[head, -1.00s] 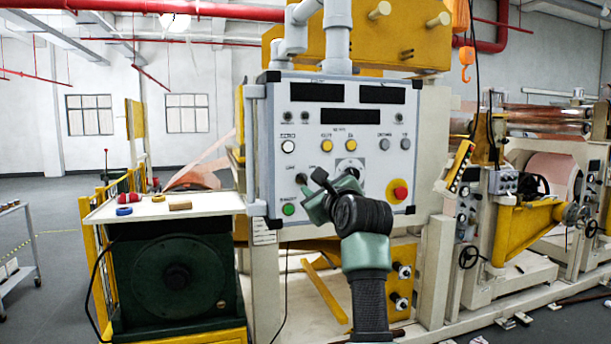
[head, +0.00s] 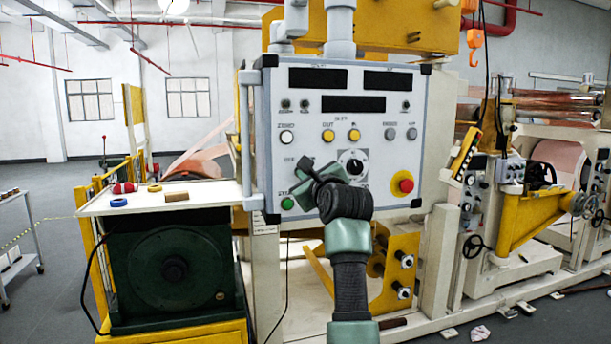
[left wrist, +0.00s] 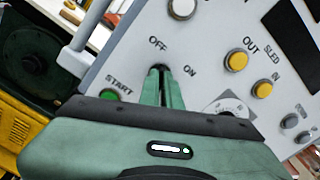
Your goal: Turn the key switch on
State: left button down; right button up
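The key switch (left wrist: 159,68) is a small dark piece between the OFF and ON labels on the light grey control panel (head: 232,150). My left gripper (head: 305,166) is in front of the panel's lower left part. In the left wrist view its green fingers (left wrist: 163,86) are close together, with only a narrow dark gap, and their tips meet at the key switch. They look shut on the key, which they mostly hide; its turn angle cannot be read. My right gripper is not in view.
A green START button (head: 288,203) is below the switch. A black rotary knob (head: 352,162) and a red emergency stop (head: 405,185) are to the right. Yellow buttons (head: 328,135) are above. A white table (head: 100,203) stands at the left.

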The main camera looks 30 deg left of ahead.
pick_arm(q)
jog(key=shift+m, duration=5.9)
